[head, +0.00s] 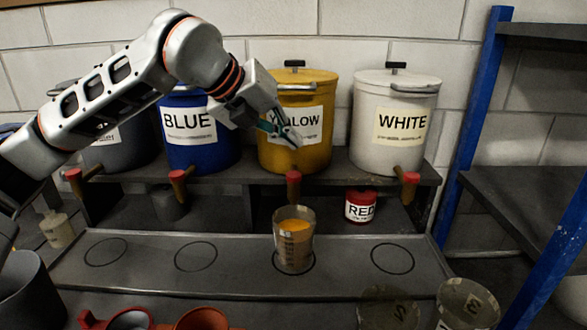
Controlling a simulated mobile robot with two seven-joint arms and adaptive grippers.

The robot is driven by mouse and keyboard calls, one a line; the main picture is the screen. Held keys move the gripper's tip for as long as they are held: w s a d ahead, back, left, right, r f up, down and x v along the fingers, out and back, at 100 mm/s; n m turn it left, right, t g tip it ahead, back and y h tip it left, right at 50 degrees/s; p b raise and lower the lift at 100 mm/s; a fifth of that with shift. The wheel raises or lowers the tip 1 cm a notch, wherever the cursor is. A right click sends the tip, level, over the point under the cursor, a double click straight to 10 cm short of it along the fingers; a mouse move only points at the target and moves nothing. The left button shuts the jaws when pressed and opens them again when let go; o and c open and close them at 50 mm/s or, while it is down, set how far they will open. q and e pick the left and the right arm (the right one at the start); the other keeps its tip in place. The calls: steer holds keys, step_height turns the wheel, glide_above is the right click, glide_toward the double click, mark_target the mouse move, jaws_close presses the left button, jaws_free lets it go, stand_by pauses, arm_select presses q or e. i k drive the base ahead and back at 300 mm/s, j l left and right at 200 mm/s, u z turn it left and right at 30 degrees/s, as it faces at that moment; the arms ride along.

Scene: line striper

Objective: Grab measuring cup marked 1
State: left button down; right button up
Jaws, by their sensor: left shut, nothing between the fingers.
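A clear measuring cup (294,252) holding orange-yellow paint stands upright on the tray below the yellow bucket's tap. It has a small pale mark, too small to read. Two more clear cups are at the bottom right: one (388,308) with a dark, hard-to-read mark and one (467,304) with a mark like a 3. Which cup is marked 1 I cannot tell for sure. My left gripper (289,134) is shut and empty, in front of the yellow bucket (318,157), above and apart from the paint-filled cup. My right gripper is out of view.
A blue bucket (190,152) and a white bucket (393,150) flank the yellow one on a shelf with red-tipped taps (293,182). A red can (360,207) sits below. Circles mark the tray (145,285). A blue rack post (470,130) stands right.

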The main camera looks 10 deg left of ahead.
mark_target(294, 226)
steer(key=k, duration=1)
